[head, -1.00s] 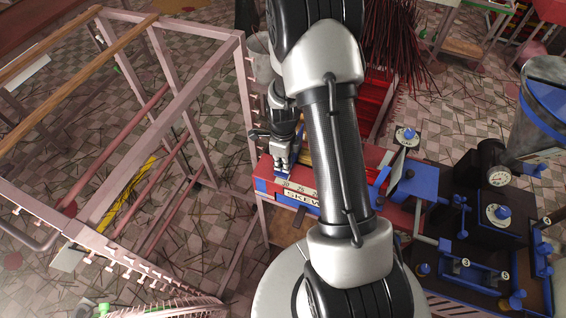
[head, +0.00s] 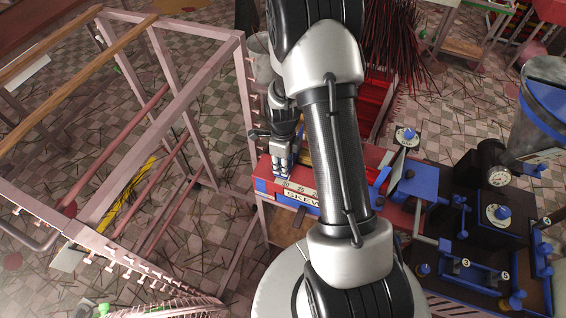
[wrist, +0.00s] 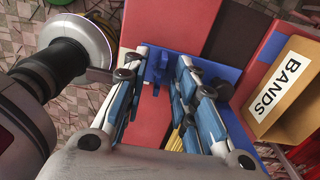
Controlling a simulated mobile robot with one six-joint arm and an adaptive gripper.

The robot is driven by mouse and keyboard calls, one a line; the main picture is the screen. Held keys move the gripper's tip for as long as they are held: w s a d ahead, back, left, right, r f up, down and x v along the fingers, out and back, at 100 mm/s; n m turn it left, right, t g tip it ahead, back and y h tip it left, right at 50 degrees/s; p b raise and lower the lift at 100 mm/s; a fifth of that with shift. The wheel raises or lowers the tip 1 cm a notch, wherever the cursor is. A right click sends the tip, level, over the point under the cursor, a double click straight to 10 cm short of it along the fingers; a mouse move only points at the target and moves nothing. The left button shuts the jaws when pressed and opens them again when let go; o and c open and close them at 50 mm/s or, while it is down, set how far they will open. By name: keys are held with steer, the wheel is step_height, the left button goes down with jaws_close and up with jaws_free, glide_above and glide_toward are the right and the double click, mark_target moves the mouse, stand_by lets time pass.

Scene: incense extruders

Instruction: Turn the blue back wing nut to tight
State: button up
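In the wrist view a small blue upright piece that looks like the wing nut (wrist: 158,68) stands on a blue bracket (wrist: 205,68) at the end of a red bed. My gripper (wrist: 158,72) has its two blue-padded fingers apart, one on each side of this piece. I see a gap on both sides, and no clear contact. In the head view my gripper (head: 281,165) points down at the left end of the red machine (head: 268,172), beside the label that begins "SKEW" (head: 300,197). The wing nut is hidden there by my gripper, so its angle is unclear.
A box labelled BANDS (wrist: 277,90) is close on the right in the wrist view. A pink metal rack (head: 170,100) stands left of the machine. A dark bench with several blue knobs (head: 502,212) is at the right. Thin red sticks (head: 400,40) stand behind my arm.

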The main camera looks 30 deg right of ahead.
step_height(320, 180, up, 12)
stand_by(0.6)
